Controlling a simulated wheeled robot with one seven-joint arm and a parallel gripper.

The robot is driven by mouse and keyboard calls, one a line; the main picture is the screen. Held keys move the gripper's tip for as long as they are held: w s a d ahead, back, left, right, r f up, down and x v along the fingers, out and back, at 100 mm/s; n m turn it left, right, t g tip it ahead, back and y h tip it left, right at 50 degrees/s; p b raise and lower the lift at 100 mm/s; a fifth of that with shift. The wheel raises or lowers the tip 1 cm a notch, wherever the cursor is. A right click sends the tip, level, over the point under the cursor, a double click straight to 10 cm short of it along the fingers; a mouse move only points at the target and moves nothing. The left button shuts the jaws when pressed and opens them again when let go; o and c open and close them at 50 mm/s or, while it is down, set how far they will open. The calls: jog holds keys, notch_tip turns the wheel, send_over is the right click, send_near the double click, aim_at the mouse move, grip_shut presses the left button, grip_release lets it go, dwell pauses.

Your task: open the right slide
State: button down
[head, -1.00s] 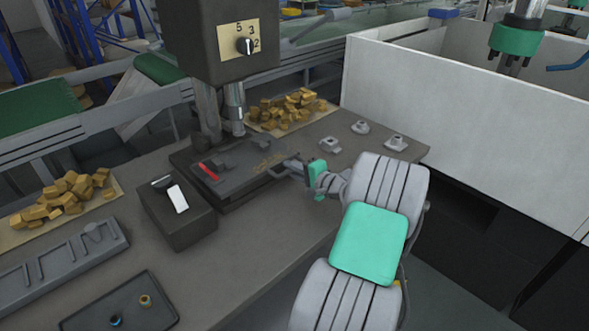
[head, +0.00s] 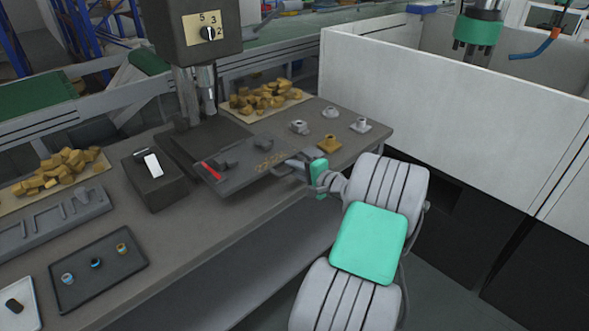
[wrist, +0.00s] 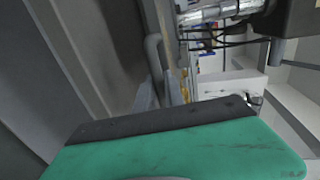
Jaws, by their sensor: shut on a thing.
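The right slide is a dark flat plate (head: 238,176) on the press's dark base (head: 196,139). It sits offset from the base, out toward the lower right, with a red strip and small blocks on top. Its grey handle (head: 290,163) is on its right side. My gripper (head: 317,174), with green fingers, is shut on that handle. In the wrist view, a green finger with a dark pad (wrist: 165,130) fills the bottom, and a grey bar (wrist: 153,55) that looks like the handle stands just above it. The exact contact is hidden.
A dark box (head: 157,186) is left of the slide. Small grey parts (head: 299,128) and a gold one (head: 329,143) lie beyond my gripper. A white-walled enclosure (head: 450,95) is at the right.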

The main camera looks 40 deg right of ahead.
jog(key=shift+a, duration=0.15)
jog(key=c, duration=1.7)
grip_release()
jog(key=shift+w, duration=0.1)
jog(key=shift+o, duration=1.2)
jog(key=v, duration=0.8)
